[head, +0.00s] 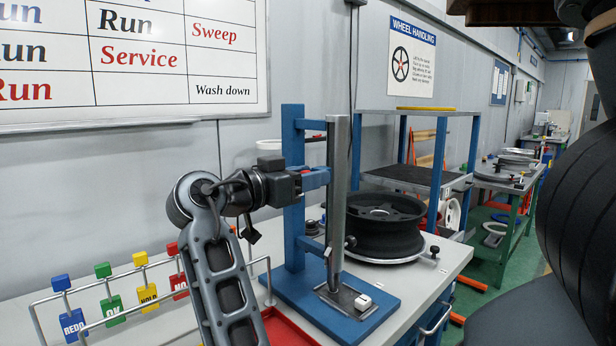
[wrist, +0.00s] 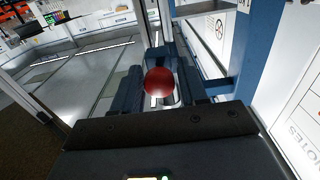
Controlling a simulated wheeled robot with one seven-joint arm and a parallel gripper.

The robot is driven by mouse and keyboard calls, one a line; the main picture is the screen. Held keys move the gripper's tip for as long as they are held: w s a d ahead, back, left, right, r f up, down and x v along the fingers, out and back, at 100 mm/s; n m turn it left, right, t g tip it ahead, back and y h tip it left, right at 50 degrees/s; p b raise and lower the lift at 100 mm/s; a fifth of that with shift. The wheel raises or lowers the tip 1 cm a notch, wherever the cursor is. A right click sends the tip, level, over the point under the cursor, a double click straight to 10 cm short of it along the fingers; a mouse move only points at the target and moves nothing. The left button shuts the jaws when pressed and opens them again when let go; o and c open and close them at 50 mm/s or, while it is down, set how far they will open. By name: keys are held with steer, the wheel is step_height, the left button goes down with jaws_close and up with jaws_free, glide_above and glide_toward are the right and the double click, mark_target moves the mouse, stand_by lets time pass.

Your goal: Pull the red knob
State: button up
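The red knob (wrist: 158,81) is a round ball in the middle of the wrist view. My gripper (wrist: 160,92) has its two dark blue fingers spread, one on each side of the knob. A narrow gap seems to show on the right; contact on the left is unclear. In the head view my gripper (head: 318,178) reaches right across the blue upright of a stand (head: 293,190), close to a grey vertical column (head: 339,185).
The stand's blue base (head: 290,290) sits on a grey bench (head: 455,257). A black wheel (head: 385,225) lies right of the column. A wire rack with coloured tags (head: 113,303) and a red tray (head: 285,328) are at the front left. A whiteboard (head: 235,85) hangs behind.

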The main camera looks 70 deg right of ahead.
jaws_close()
stand_by(0.3)
steer(key=shift+b+v, duration=0.7)
steer(key=shift+v, duration=0.25)
steer(key=shift+o, duration=1.3)
jaws_free()
